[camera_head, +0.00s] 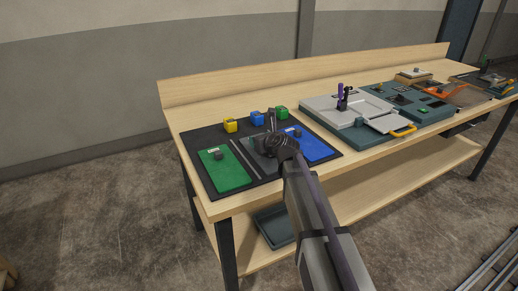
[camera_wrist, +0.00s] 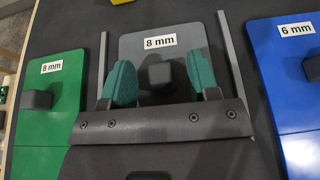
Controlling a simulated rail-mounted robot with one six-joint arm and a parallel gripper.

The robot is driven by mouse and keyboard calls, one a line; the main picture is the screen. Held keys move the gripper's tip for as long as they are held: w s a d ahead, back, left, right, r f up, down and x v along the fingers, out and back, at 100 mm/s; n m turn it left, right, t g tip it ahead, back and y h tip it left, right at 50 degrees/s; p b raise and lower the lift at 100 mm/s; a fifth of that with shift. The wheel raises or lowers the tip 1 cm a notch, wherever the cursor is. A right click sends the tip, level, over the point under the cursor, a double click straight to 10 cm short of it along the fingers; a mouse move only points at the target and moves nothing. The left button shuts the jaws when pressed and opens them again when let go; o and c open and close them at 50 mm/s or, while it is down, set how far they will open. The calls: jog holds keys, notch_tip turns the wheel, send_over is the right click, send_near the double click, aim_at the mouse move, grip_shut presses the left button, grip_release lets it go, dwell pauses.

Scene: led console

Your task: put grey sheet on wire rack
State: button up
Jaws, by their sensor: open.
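The grey sheet (camera_wrist: 130,52) lies flat on a black mat in the wrist view, with an "8 mm" label and a dark square knob (camera_wrist: 159,74). My gripper (camera_wrist: 158,70) is open, its two teal fingers on either side of the knob with gaps between. My gripper's dark body hides the sheet's near part. In the head view my arm's end (camera_head: 283,147) is over the mat and covers most of the grey sheet (camera_head: 261,142). I cannot make out a wire rack for certain in either view.
Thin grey bars (camera_wrist: 235,62) flank the grey sheet. A green sheet (camera_wrist: 50,100) lies left and a blue sheet (camera_wrist: 285,75) right, each with a dark knob. Yellow, blue and green blocks (camera_head: 230,125) stand behind. A console (camera_head: 370,110) is farther right on the bench.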

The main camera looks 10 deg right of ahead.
jog(key=shift+c, duration=0.2)
grip_shut()
dwell(0.3)
jog(key=shift+r, duration=0.1)
notch_tip(320, 180, up, 10)
jog(key=p, duration=1)
